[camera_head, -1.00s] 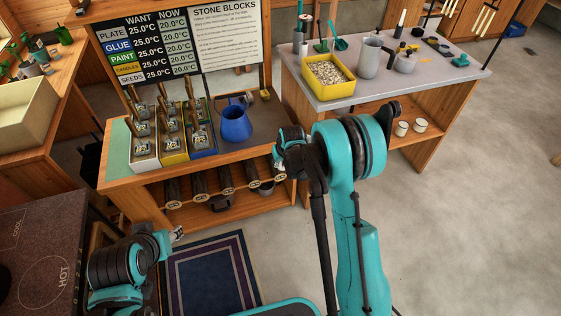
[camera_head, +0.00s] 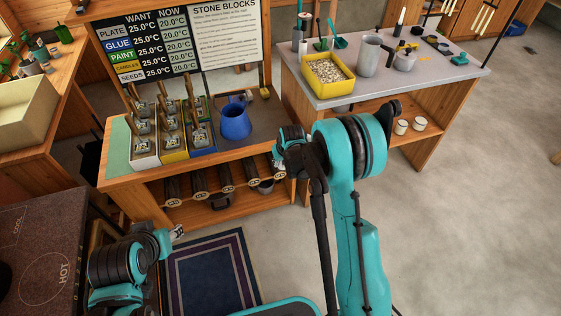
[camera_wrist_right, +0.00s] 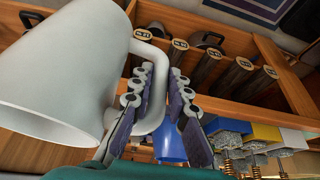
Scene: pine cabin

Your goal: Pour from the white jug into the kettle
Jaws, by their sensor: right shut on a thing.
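In the right wrist view the white jug (camera_wrist_right: 70,70) fills the upper left, tilted in the picture. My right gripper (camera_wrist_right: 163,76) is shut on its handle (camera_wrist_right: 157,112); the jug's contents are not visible. In the head view the jug and right fingers are hidden behind my right arm, whose wrist (camera_head: 291,138) is at the bench's right end. A small grey pot with a dark handle (camera_head: 404,61) on the back table may be the kettle; I cannot tell for sure. My left gripper (camera_head: 177,232) is low at the left, its jaws too small to read.
A blue jug (camera_head: 236,123) stands on the bench beside crates of stamp-like tools (camera_head: 172,155). The grey table (camera_head: 330,92) holds a yellow tub (camera_head: 327,76) and a tall grey pitcher (camera_head: 368,56). A hot plate (camera_head: 40,262) is at lower left. Floor at right is clear.

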